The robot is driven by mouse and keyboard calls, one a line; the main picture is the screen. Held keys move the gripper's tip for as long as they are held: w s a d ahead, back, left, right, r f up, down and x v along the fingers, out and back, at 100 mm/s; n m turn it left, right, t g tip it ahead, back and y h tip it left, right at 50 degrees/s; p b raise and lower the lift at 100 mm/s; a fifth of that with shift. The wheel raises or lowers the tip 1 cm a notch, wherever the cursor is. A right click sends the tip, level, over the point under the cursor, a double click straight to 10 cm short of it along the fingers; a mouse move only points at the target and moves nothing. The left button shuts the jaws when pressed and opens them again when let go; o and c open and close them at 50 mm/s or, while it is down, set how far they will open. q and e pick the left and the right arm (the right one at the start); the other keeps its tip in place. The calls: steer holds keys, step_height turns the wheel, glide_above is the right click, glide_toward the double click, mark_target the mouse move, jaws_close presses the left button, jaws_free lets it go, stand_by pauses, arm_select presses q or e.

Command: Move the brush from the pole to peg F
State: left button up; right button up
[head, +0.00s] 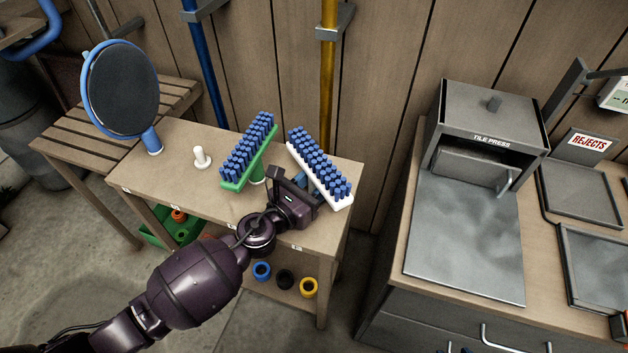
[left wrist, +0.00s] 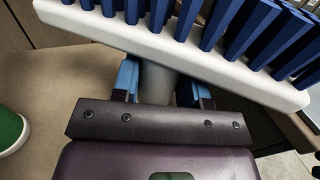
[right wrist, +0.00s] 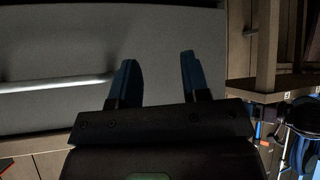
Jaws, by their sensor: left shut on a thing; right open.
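A white brush (head: 320,166) with blue bristles is above the right end of the wooden bench (head: 222,194), tilted, bristles up. My left gripper (head: 303,184) is beneath it, shut on its grey neck (left wrist: 157,84), as the left wrist view shows. Whether the neck sits on a peg is hidden. A green brush (head: 249,151) with blue bristles stands to its left on the bench. A bare white peg (head: 201,157) stands further left. The small labels on the bench edge are unreadable. My right gripper (right wrist: 155,80) is open and empty, outside the head view.
A round blue-rimmed skimmer (head: 122,90) stands at the bench's left end. A blue pole (head: 203,60) and a yellow pole (head: 328,75) hang on the wall behind. Coloured rings (head: 262,271) lie on the lower shelf. A grey-topped counter with a tile press (head: 490,130) is to the right.

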arm_select(q)
steer(key=shift+r, duration=0.1)
arm_select(e)
steer(key=shift+w+d+r, duration=0.1)
steer(key=shift+w+r, duration=0.05)
steer(key=shift+w, duration=0.15)
arm_select(q)
steer(key=o, duration=1.6)
steer(key=shift+o, duration=0.2)
arm_select(e)
steer(key=shift+s, duration=0.3)
arm_select(q)
steer(key=shift+s, duration=0.1)
steer(key=shift+v, duration=2.6)
steer(key=shift+b+v, duration=0.35)
steer(key=shift+v, duration=2.5)
arm_select(e)
steer(key=shift+s+f, duration=0.15)
steer(key=shift+f, duration=0.5)
arm_select(q)
steer(key=shift+a, duration=0.1)
arm_select(e)
steer(key=shift+s, duration=0.1)
